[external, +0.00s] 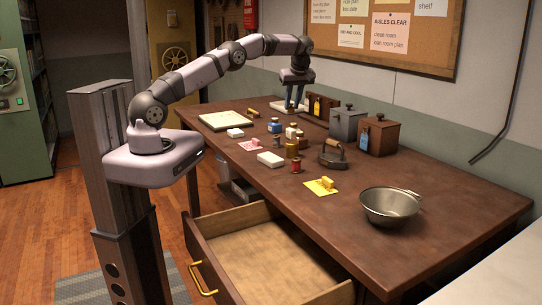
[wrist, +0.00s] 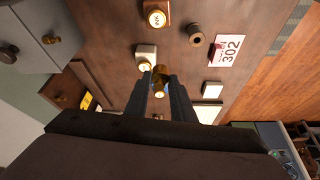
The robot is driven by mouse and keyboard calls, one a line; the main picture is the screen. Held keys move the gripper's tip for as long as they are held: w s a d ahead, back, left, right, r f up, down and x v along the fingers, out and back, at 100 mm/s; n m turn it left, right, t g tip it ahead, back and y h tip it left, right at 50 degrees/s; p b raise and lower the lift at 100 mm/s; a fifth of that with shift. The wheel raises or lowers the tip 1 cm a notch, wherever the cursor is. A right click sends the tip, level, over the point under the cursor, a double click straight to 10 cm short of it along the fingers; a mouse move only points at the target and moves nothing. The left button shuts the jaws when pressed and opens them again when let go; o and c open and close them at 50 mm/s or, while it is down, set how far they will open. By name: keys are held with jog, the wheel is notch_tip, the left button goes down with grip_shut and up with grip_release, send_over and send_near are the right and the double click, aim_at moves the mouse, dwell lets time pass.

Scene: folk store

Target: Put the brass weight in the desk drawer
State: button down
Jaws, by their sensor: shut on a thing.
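My gripper (external: 294,107) is at the far end of the desk, pointing down, beside the wooden boxes. In the wrist view its fingers (wrist: 163,88) are closed around a small brass piece, the brass weight (wrist: 159,75), at their tips. The weight is hard to make out in the external view, and I cannot tell how far it is above the desk top. The desk drawer (external: 207,258) is pulled open at the near front of the desk, with a brass handle; its visible floor is bare.
Boxes (external: 379,135) line the wall side. A notepad (external: 226,119) lies at the left edge.

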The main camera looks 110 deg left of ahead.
jog(key=w+d+r+m+b, duration=0.15)
jog(key=w+d, duration=0.35)
jog(key=d, duration=0.5)
jog(key=w+d+r+b, duration=0.15)
jog(key=w+d, duration=0.35)
jog(key=d, duration=0.5)
jog(key=w+d+r+b, duration=0.15)
jog(key=w+d, duration=0.35)
jog(key=d, duration=0.5)
jog(key=m+t+b, duration=0.2)
jog(key=m+b, duration=0.1)
jog(key=b, duration=0.4)
send_over(240, 260)
jog(key=d, duration=0.2)
notch_tip(240, 260, down, 3)
jog(key=shift+y, duration=0.3)
jog(key=shift+w+a+f, duration=0.1)
jog(key=shift+a+f, duration=0.05)
jog(key=shift+f, duration=14.7)
jog(key=shift+f, duration=0.25)
